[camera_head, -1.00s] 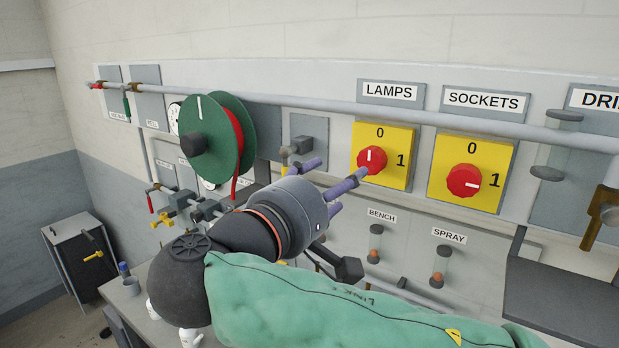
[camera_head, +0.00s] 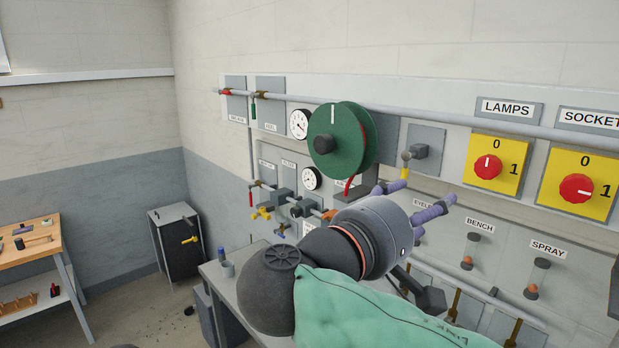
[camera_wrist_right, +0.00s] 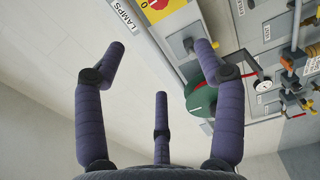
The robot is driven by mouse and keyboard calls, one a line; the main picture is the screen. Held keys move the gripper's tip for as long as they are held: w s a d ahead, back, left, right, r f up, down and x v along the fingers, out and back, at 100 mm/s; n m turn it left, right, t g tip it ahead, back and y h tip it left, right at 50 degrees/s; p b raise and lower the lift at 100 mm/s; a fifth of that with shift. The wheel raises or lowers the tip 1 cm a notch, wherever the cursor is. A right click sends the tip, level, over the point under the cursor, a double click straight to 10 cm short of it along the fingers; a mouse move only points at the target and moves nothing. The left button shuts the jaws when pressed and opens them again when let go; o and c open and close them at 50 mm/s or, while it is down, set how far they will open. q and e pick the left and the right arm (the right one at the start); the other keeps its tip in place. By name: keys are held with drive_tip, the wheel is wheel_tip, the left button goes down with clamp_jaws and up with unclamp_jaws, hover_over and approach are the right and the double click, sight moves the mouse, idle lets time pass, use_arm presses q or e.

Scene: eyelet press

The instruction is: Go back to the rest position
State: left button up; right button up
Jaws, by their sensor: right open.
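My right gripper (camera_head: 413,202) is open and empty in the head view, held in front of the wall panel below and left of the LAMPS switch. Its purple fingers are spread apart in the right wrist view (camera_wrist_right: 160,75), with nothing between them. The LAMPS switch (camera_head: 488,167) is a red knob on a yellow plate, its mark pointing up towards 0. The gripper is apart from this knob. My right arm wears a green sleeve and comes in from the lower right. My left gripper is not in view.
A green hose reel (camera_head: 335,141) is on the panel, left of my gripper. The SOCKETS switch (camera_head: 576,188) is at the right. A long pipe (camera_head: 440,120) runs across the panel. A grey bench (camera_head: 225,290), a dark cabinet (camera_head: 182,245) and a wooden workbench (camera_head: 30,240) stand left.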

drive_tip(key=w+a+f+n+y+b, duration=0.15)
drive_tip(key=w+f, duration=0.25)
drive_tip(key=f, duration=0.4)
drive_tip(key=w+a+f+n+g+y+b, duration=0.1)
drive_tip(key=w+f+n+y+b, duration=0.15)
drive_tip(key=f, duration=0.65)
drive_tip(key=w+a+f+n+y+b, duration=0.15)
drive_tip(key=w+f, duration=0.25)
drive_tip(key=f, duration=0.4)
wheel_tip(320, 180, down, 28)
drive_tip(key=a+g+y+b, duration=0.2)
drive_tip(key=g+y+b, duration=0.1)
drive_tip(key=g+b, duration=0.15)
drive_tip(key=s+f+m+g+y+b, duration=0.2)
drive_tip(key=s+f, duration=0.5)
drive_tip(key=f, duration=1)
drive_tip(key=s+d+f+m+g+y+b, duration=0.1)
drive_tip(key=s+f+m+y+b, duration=0.3)
drive_tip(key=f, duration=1.3)
drive_tip(key=s+f+m+g+y+b, duration=0.3)
drive_tip(key=s+f+m+b, duration=0.4)
drive_tip(key=f, duration=1)
drive_tip(key=s+m, duration=0.3)
drive_tip(key=s, duration=0.2)
drive_tip(key=shift+s+d+b, duration=0.2)
drive_tip(key=shift+b, duration=0.15)
drive_tip(key=shift+m, duration=0.25)
